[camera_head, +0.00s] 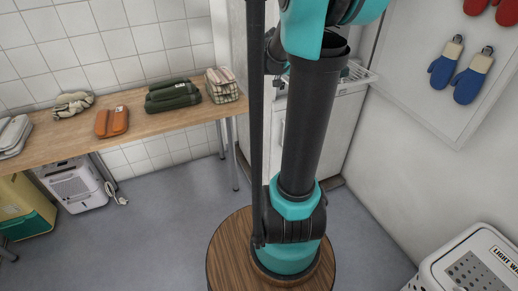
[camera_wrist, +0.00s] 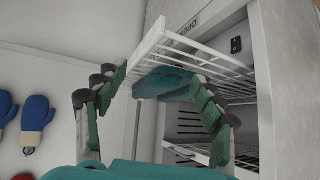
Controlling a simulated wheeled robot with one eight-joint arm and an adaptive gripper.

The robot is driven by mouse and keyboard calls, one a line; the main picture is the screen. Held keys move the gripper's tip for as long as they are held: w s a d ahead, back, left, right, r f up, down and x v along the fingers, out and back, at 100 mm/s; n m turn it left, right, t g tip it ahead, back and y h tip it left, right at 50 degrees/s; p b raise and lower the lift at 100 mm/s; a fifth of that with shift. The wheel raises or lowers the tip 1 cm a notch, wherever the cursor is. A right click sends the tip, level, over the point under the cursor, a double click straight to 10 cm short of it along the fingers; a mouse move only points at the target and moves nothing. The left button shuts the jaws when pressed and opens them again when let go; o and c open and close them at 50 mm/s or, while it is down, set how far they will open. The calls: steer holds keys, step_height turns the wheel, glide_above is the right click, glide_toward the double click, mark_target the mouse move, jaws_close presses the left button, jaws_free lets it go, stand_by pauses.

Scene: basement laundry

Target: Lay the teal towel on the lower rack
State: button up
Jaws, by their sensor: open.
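In the wrist view, the teal towel (camera_wrist: 166,84) is a folded bundle at the upper white wire rack (camera_wrist: 222,62), which juts from an open white cabinet. I cannot tell whether the towel rests fully on its wires. My gripper (camera_wrist: 158,77) is open, with its green-padded fingers on either side of the towel; contact cannot be made out. A lower wire rack (camera_wrist: 195,152) shows beneath, partly hidden by the right finger. In the head view, my arm covers much of the cabinet (camera_head: 338,130), and the towel is not clearly visible.
A wooden bench (camera_head: 140,117) at left holds a dark green towel stack (camera_head: 173,95), an orange folded item (camera_head: 112,121) and other cloths. Blue mitts (camera_head: 470,78) hang on the right wall. A white hamper (camera_head: 470,265) stands at lower right. Floor left of the round wooden top (camera_head: 228,262) is clear.

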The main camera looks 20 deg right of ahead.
steer(key=s+a+f+n+y, duration=0.4)
steer(key=s+a+f+n, duration=0.3)
steer(key=s+a, duration=0.3)
steer(key=s+a+f+n+y, duration=0.4)
steer(key=s+a+f, duration=0.5)
steer(key=a, duration=0.7)
steer(key=s+n, duration=0.1)
steer(key=n, duration=0.1)
steer(key=shift+s+f+n, duration=0.2)
steer(key=shift+s+n, duration=0.1)
steer(key=shift+n, duration=0.1)
